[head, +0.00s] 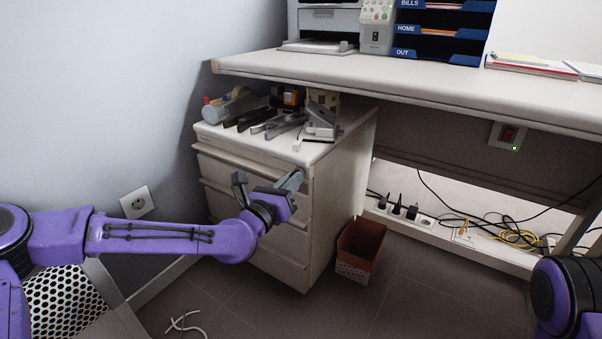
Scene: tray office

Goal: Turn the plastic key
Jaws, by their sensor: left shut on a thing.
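My left gripper (292,179) reaches in from the left to the upper right front of the beige drawer cabinet (335,199). Its fingers point at the front near the top right corner and are shut on the plastic key. The key itself is hidden by the fingers, so I cannot tell how far it is turned. The cabinet's drawers look closed. My right gripper is not in view; only part of my right arm shows at the lower right edge.
Staplers and other office tools (282,122) crowd the cabinet top. The desk (420,82) overhangs it, bearing a tray organizer (441,35) and papers (530,64). A small open bin (358,268) stands right of the cabinet. Cables (500,236) lie under the desk.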

